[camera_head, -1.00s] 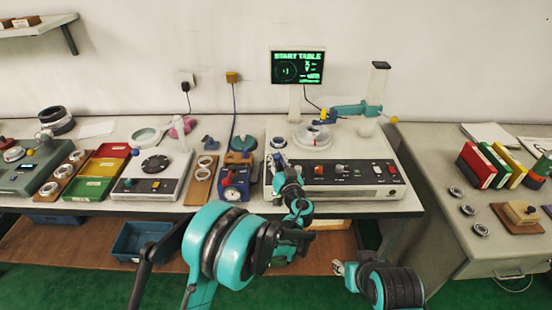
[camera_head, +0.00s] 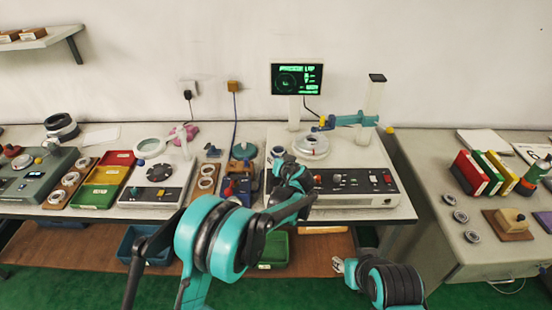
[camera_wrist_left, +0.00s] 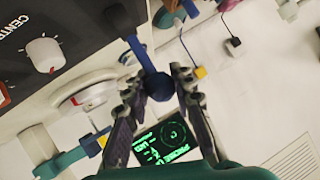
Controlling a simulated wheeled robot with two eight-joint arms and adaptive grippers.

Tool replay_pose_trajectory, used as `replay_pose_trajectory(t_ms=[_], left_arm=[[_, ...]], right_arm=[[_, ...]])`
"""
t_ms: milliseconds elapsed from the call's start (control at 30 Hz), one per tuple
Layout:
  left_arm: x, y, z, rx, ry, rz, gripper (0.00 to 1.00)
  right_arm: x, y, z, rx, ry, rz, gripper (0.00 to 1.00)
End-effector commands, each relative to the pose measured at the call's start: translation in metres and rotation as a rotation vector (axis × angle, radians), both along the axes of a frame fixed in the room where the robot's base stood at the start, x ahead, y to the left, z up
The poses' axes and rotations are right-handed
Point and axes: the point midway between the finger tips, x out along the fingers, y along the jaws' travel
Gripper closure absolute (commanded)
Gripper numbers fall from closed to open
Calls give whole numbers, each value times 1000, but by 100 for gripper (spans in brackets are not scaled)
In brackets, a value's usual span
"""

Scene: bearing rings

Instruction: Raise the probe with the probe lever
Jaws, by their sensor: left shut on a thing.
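The probe lever shows in the left wrist view as a blue rod with a dark blue ball knob (camera_wrist_left: 158,87) at its end. My left gripper (camera_head: 278,156) is at the left end of the measuring station, its fingers (camera_wrist_left: 155,95) closed around the knob. In the head view the gripper hides the lever. The probe (camera_head: 324,123), a blue and yellow piece on a teal arm (camera_head: 352,119), hangs over the round table with a ring (camera_head: 313,144), seemingly apart from it. My right gripper (camera_head: 338,266) is low in front of the bench; its finger opening is too small to judge.
The station's front panel (camera_head: 350,182) has several knobs and buttons. A lit screen (camera_head: 298,78) stands behind it. Coloured trays (camera_head: 100,185) and a ring board (camera_head: 207,180) lie left. A side desk (camera_head: 470,262) with coloured binders stands right.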

Motion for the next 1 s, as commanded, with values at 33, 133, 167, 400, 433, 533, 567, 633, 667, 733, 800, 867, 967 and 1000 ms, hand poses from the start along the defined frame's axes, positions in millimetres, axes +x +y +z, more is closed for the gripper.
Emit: replay_pose_trajectory(t_ms=[33, 133, 167, 400, 433, 533, 567, 633, 667, 733, 800, 867, 967, 1000], left_arm=[[4, 1, 5, -1, 39, 2, 100], [11, 0, 3, -1, 121, 1, 100], [12, 0, 3, -1, 145, 1, 100], [23, 0, -4, 0, 280, 0, 100], [23, 0, -5, 1, 278, 0, 100], [26, 0, -6, 0, 275, -1, 100], [27, 0, -6, 0, 275, -1, 100], [28, 0, -7, 1, 273, -2, 100], [29, 0, -7, 1, 273, -2, 100], [30, 0, -7, 1, 272, -2, 100], [30, 0, -7, 0, 272, -1, 100], [30, 0, -8, 0, 271, -2, 100], [30, -1, -7, 0, 271, -2, 100], [30, -1, -7, 0, 271, -2, 100]], right_arm=[[0, 0, 9, 0, 0, 0, 60], [0, 0, 16, 0, 0, 0, 60], [0, 0, 18, 0, 0, 0, 60], [0, 0, 25, 0, 0, 0, 60], [0, 0, 25, 0, 0, 0, 60], [0, 0, 26, 0, 0, 0, 60], [0, 0, 26, 0, 0, 0, 60], [0, 0, 26, 0, 0, 0, 60], [0, 0, 26, 0, 0, 0, 60], [0, 0, 26, 0, 0, 0, 60], [0, 0, 26, 0, 0, 0, 60], [0, 0, 26, 0, 0, 0, 60], [0, 0, 27, 0, 0, 0, 60], [0, 0, 27, 0, 0, 0, 60]])
